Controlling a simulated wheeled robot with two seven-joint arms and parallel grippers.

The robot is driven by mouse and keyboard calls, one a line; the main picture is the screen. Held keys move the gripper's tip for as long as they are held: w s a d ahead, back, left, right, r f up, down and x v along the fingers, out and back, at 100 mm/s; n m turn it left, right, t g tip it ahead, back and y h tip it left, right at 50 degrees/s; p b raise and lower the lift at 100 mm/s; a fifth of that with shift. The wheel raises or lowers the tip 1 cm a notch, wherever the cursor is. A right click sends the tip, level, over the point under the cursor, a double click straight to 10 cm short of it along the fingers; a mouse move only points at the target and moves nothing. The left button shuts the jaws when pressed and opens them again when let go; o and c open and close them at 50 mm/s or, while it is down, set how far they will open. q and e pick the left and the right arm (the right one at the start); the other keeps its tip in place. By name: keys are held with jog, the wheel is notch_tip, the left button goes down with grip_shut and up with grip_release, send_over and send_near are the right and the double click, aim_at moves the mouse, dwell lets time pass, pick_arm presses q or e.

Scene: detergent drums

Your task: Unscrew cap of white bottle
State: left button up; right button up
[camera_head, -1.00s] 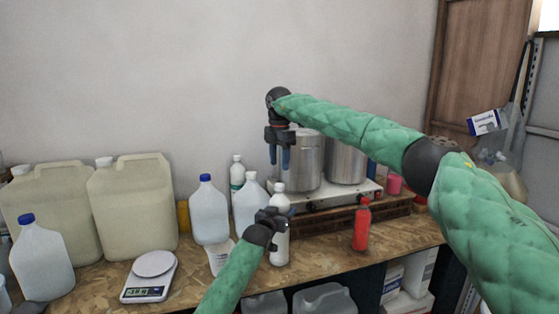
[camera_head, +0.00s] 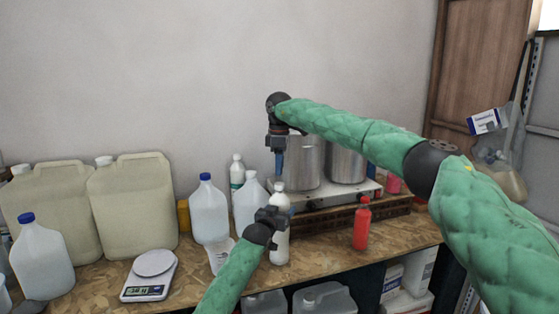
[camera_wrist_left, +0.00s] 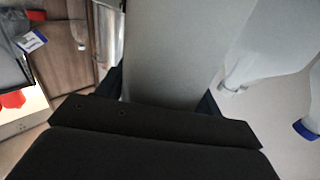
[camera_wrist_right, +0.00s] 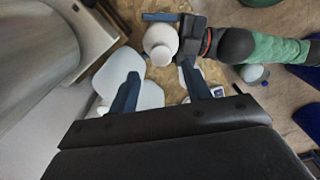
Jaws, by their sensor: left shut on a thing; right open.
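The white bottle (camera_head: 281,240) stands upright near the front of the bench, with its white cap (camera_head: 278,187) on top. My left gripper (camera_head: 272,215) is shut around the bottle's upper body from the left. The bottle's pale body (camera_wrist_left: 175,50) fills the middle of the left wrist view between the fingers. My right gripper (camera_head: 280,170) points down just above the cap, open and empty. In the right wrist view the round cap (camera_wrist_right: 160,52) shows from above, a little beyond the fingertips; the cap is not between them.
Steel pots (camera_head: 307,165) on a white hotplate (camera_head: 330,195) stand close behind. A red bottle (camera_head: 361,225) is at right. Blue-capped jugs (camera_head: 209,212), a white-capped jug (camera_head: 247,205) and a measuring cup (camera_head: 220,257) crowd the left. A scale (camera_head: 150,277) lies farther left.

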aim_at(280, 184)
jog(key=shift+f, duration=3.1)
jog(key=c, duration=1)
jog(key=shift+c, duration=0.2)
